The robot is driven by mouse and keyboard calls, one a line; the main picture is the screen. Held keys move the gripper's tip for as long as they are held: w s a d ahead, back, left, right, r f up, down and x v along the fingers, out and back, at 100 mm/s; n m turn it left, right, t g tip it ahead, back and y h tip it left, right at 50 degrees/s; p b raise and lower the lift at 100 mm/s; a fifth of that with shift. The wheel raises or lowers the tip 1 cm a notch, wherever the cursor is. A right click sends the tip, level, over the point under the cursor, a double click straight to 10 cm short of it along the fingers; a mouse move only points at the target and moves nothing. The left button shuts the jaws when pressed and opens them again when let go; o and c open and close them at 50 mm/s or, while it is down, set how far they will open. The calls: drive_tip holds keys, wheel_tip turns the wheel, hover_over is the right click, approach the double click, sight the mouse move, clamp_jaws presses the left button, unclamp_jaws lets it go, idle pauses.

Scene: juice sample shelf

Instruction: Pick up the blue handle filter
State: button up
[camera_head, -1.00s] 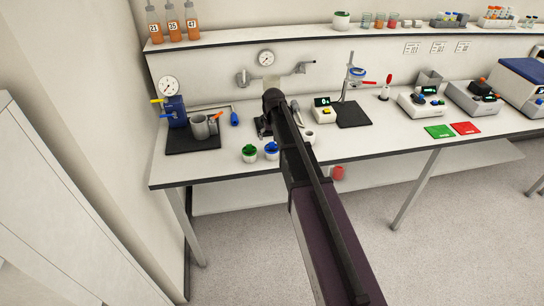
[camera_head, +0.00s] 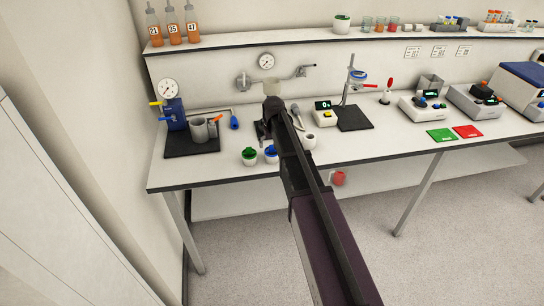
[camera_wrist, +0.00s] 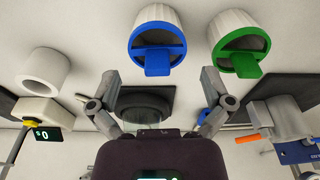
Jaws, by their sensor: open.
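The blue handle filter (camera_wrist: 157,40) is a white cup with a blue rim and a blue tab. It is at the top middle of the wrist view, and in the head view it stands near the bench's front edge, just left of my arm (camera_head: 271,152). A similar green one (camera_wrist: 238,43) is beside it, also seen in the head view (camera_head: 249,156). My gripper (camera_wrist: 160,80) is open and empty, its fingers spread below the blue tab in the wrist picture, apart from it. In the head view my arm hides the fingers.
A black mat (camera_head: 185,147) with a gauge device and grey cup is at the left. A white cup (camera_head: 309,141) and a scale (camera_head: 325,117) stand right of my arm. A shelf (camera_head: 240,39) runs behind. Bare bench (camera_head: 210,172) lies left of the green cup.

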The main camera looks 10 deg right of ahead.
sight(272, 151)
drive_tip(key=shift+w+d+f+b, duration=0.1)
drive_tip(key=shift+w+f+b, duration=0.1)
drive_tip(key=shift+f+b, duration=1)
drive_tip(key=shift+w+f+b, duration=0.15)
drive_tip(key=shift+f+b, duration=0.95)
drive_tip(key=shift+f, duration=0.2)
drive_tip(key=c, duration=0.7)
